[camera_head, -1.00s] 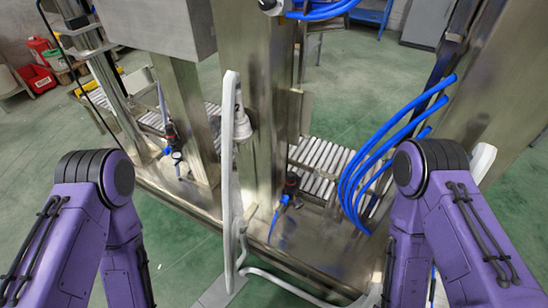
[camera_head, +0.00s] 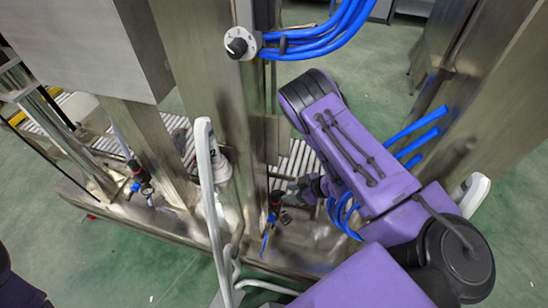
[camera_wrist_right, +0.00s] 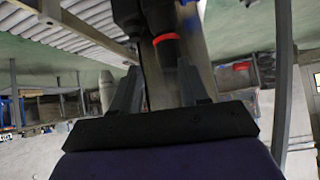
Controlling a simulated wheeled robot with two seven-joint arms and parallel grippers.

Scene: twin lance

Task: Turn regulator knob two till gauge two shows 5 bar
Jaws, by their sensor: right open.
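A regulator (camera_head: 275,202) with a dark body and a red ring stands low on the steel frame, near the middle of the head view. A second similar regulator (camera_head: 140,178) stands further left. I cannot read which is number two, and no gauge reading is legible. My right gripper (camera_head: 296,188) is just right of the middle regulator, partly hidden by my arm. In the right wrist view my right gripper (camera_wrist_right: 160,88) is open, with a black knob and red ring (camera_wrist_right: 166,38) ahead, between the line of its fingers; contact cannot be told. My left gripper is out of view.
A white upright guard rail (camera_head: 208,175) stands left of the middle regulator. Blue hoses (camera_head: 335,215) hang just right of it. A white dial with a black knob (camera_head: 238,45) sits above on the steel post. Roller conveyor (camera_head: 300,160) lies behind.

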